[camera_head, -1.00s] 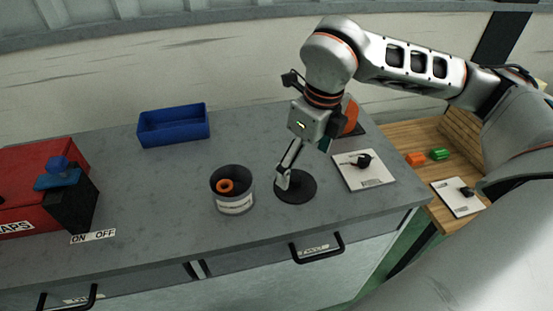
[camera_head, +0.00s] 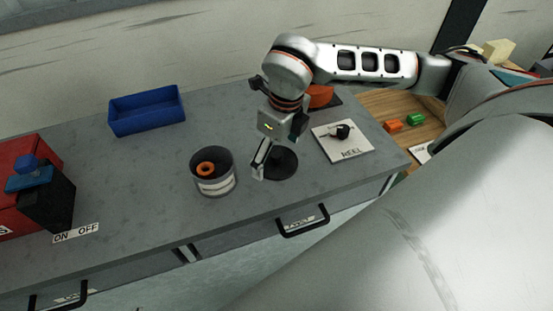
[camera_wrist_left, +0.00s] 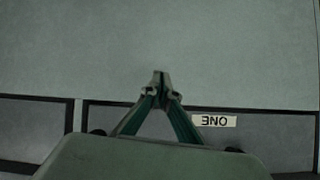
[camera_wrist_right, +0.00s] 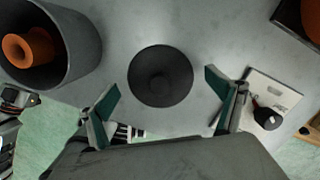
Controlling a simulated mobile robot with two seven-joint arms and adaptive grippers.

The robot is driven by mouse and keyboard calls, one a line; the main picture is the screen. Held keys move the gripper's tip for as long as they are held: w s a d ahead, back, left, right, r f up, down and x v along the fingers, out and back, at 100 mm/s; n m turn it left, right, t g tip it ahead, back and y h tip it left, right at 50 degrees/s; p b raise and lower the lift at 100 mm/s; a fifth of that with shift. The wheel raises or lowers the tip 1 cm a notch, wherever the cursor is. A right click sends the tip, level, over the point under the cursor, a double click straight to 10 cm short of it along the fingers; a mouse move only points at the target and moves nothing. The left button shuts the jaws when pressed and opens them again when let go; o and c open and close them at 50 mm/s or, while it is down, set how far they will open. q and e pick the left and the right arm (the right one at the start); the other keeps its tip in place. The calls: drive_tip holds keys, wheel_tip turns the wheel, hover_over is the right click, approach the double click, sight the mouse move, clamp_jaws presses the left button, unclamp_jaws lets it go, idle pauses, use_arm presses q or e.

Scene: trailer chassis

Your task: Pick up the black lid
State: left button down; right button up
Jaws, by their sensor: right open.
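The black lid (camera_head: 284,163) is a flat round disc with a raised knob in its middle, lying on the grey counter. In the right wrist view the lid (camera_wrist_right: 160,76) lies centred between my fingers. My right gripper (camera_wrist_right: 164,100) is open and empty, above the lid and apart from it. In the head view it hangs at the lid's left side (camera_head: 261,172) and hides part of it. My left gripper (camera_wrist_left: 160,78) shows only in the left wrist view, its fingertips together in front of a grey surface.
A grey can (camera_head: 214,184) with an orange ring inside stands left of the lid. A white REEL board (camera_head: 342,142) lies to the right. A blue tray (camera_head: 147,120) sits at the back. A drawer handle (camera_head: 303,228) juts out below the front edge.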

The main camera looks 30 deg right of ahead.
drive_tip(key=shift+c, duration=0.4)
drive_tip(key=shift+s, duration=0.1)
drive_tip(key=c, duration=2.5)
drive_tip(key=shift+f, duration=0.1)
clamp_jaws()
drive_tip(key=shift+s, duration=0.1)
